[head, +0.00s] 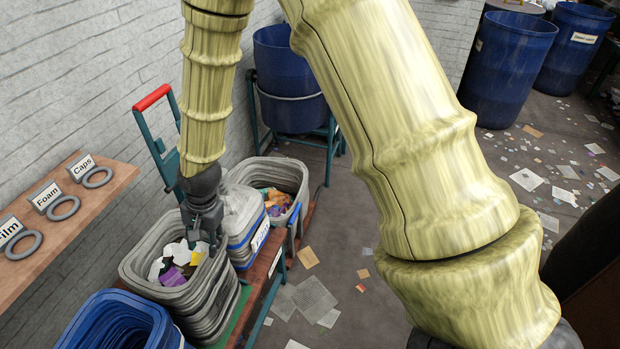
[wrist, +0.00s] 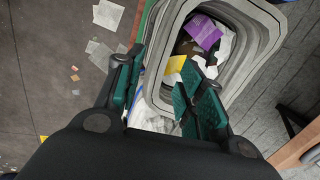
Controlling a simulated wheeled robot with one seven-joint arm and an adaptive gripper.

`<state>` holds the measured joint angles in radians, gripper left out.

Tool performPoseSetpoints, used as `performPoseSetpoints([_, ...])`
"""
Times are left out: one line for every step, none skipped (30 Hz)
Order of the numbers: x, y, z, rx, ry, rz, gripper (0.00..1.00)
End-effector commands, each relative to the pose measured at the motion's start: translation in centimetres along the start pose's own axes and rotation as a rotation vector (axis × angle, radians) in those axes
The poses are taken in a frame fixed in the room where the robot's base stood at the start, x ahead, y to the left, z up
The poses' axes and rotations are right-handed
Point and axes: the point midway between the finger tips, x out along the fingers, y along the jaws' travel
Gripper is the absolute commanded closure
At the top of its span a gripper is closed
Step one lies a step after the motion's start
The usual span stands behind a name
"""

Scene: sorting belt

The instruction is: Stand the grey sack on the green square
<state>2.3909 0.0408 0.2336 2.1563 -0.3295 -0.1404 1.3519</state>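My gripper (head: 203,238) points down over an open grey tub (head: 140,262) holding scraps. In the wrist view my gripper (wrist: 156,68) has its two green-padded fingers spread, with the tub's rim and scraps beneath and no object clearly held. A green strip (head: 232,318) shows beside the grey tub's base; whether it is the green square is unclear.
A wooden shelf (head: 62,240) with labelled rings is at the left wall. A red-handled trolley (head: 152,98) stands behind. Papers litter the open floor at right.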

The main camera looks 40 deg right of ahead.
Motion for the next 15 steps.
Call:
performPoseSetpoints([1.5,1.3,0.3,-0.021,-0.013,0.009,0.62])
performPoseSetpoints([2.4,2.1,0.5,-0.041,-0.018,0.009,0.62])
performPoseSetpoints([3.7,3.2,0.8,-0.070,-0.028,0.011,0.62])
performPoseSetpoints([4.7,4.2,1.0,-0.093,-0.034,0.011,0.62])
performPoseSetpoints([5.8,5.3,1.2,-0.118,-0.039,0.012,0.62])
performPoseSetpoints([7.1,6.7,1.5,-0.151,-0.045,0.013,0.62])
performPoseSetpoints([8.0,7.8,1.8,-0.178,-0.050,0.014,0.62])
performPoseSetpoints([8.9,8.8,2.0,-0.203,-0.052,0.015,0.62])
performPoseSetpoints([10.1,10.3,2.3,-0.236,-0.054,0.017,0.62])
performPoseSetpoints([10.9,11.5,2.6,-0.262,-0.057,0.019,0.62])
performPoseSetpoints([11.7,12.6,2.9,-0.288,-0.057,0.022,0.62])
performPoseSetpoints([12.7,14.2,3.2,-0.322,-0.057,0.026,0.62])
performPoseSetpoints([13.4,15.4,3.4,-0.348,-0.057,0.030,0.62])
performPoseSetpoints([14.1,16.6,3.7,-0.374,-0.057,0.034,0.62])
performPoseSetpoints([14.9,18.3,4.1,-0.410,-0.055,0.041,0.62])
